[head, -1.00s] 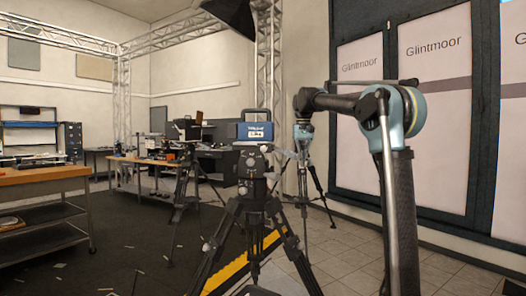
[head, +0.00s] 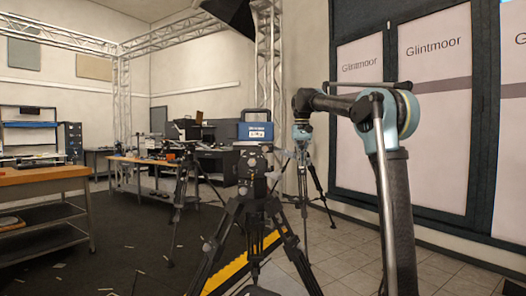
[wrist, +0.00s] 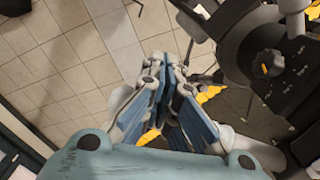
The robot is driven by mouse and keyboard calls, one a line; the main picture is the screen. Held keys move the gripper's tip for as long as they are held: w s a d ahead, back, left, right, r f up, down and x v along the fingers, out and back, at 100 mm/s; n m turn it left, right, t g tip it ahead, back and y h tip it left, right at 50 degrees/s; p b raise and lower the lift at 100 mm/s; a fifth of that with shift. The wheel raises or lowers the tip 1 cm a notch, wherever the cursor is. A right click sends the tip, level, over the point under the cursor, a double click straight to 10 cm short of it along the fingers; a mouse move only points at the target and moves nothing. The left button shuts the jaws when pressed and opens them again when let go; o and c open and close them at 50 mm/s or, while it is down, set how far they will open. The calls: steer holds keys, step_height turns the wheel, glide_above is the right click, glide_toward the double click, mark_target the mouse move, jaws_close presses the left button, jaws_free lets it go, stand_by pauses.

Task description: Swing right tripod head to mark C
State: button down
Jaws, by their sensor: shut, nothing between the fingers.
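A black tripod (head: 250,205) stands in the centre of the head view with a blue box-shaped device (head: 256,131) on its head (head: 254,168). Another tripod (head: 310,185) stands behind and to its right. I cannot tell for sure which one is the right tripod. My gripper (head: 302,134) hangs at the end of my arm, just right of the blue device in the picture. In the wrist view my gripper (wrist: 168,76) has its blue-padded fingers together and empty. A dark round tripod part (wrist: 272,60) with a knob and small pale marks lies beside the fingers, apart from them. Mark C is not readable.
A third tripod (head: 184,165) stands at the left. A wooden-topped workbench (head: 40,175) is at the far left and another bench (head: 145,162) stands behind. A yellow strip (head: 228,275) runs along the floor edge. Tiled floor (head: 350,262) at the right is open.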

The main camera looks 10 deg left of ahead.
stand_by(0.7)
steer(key=shift+s+d, duration=0.3)
steer(key=shift+s, duration=0.2)
steer(key=shift+s, duration=0.1)
step_height(320, 180, up, 9)
stand_by(1.0)
